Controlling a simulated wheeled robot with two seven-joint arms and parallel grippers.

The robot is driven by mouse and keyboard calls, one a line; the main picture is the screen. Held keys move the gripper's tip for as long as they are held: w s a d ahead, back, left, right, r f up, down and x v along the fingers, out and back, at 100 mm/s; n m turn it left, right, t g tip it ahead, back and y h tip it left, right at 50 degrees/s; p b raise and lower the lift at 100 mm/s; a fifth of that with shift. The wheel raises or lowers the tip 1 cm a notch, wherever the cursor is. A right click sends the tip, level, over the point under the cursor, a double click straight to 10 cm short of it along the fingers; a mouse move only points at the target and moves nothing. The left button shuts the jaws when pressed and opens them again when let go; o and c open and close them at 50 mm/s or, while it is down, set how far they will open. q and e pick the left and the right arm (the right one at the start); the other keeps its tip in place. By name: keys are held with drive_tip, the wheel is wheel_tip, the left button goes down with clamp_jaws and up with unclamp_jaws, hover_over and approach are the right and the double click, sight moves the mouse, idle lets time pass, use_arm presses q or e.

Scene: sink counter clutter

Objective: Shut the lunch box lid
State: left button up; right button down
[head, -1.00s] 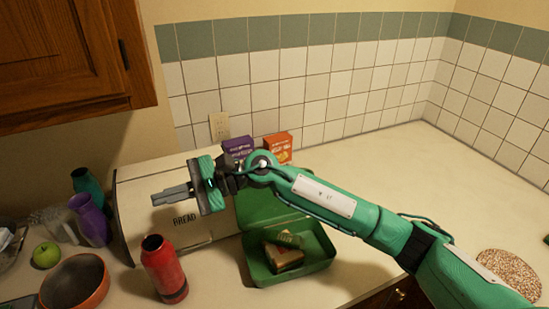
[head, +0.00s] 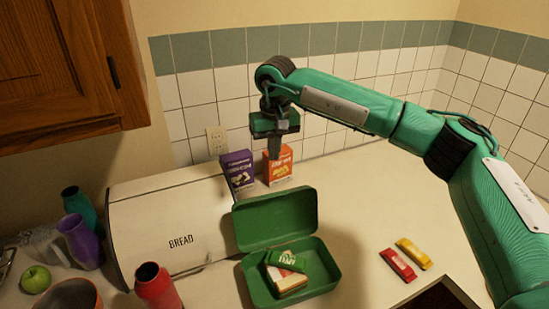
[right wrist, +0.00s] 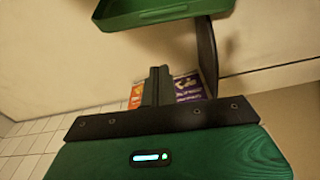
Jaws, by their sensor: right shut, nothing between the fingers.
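The green lunch box (head: 325,280) sits open on the counter, with its lid (head: 276,221) standing up at the back. A sandwich (head: 286,281) and a green-wrapped bar (head: 288,260) lie inside. My right gripper (head: 275,152) points down above and behind the lid, apart from it. Its fingers are shut and empty. In the right wrist view the shut fingers (right wrist: 159,76) show in the middle, and part of the green lunch box (right wrist: 160,12) shows at the top. My left gripper is not in view.
A purple box (head: 238,172) and an orange box (head: 278,166) stand behind the lid. The bread box (head: 170,225) is close on the left, with a red bottle (head: 157,288) in front. Red (head: 397,265) and yellow (head: 413,253) bars lie right of the lunch box.

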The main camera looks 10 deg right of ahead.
drive_tip(key=s+f+p, duration=0.1)
drive_tip(key=f+p, duration=0.1)
drive_tip(key=s+f+p, duration=0.1)
drive_tip(key=f, duration=0.1)
drive_tip(key=s+f+p, duration=0.1)
drive_tip(key=f+p, duration=0.1)
drive_tip(key=f, duration=0.1)
drive_tip(key=shift+s+d+f+p, duration=0.1)
drive_tip(key=shift+s+d+p, duration=0.1)
drive_tip(key=shift+p, duration=0.15)
drive_tip(key=shift+a+f, duration=0.1)
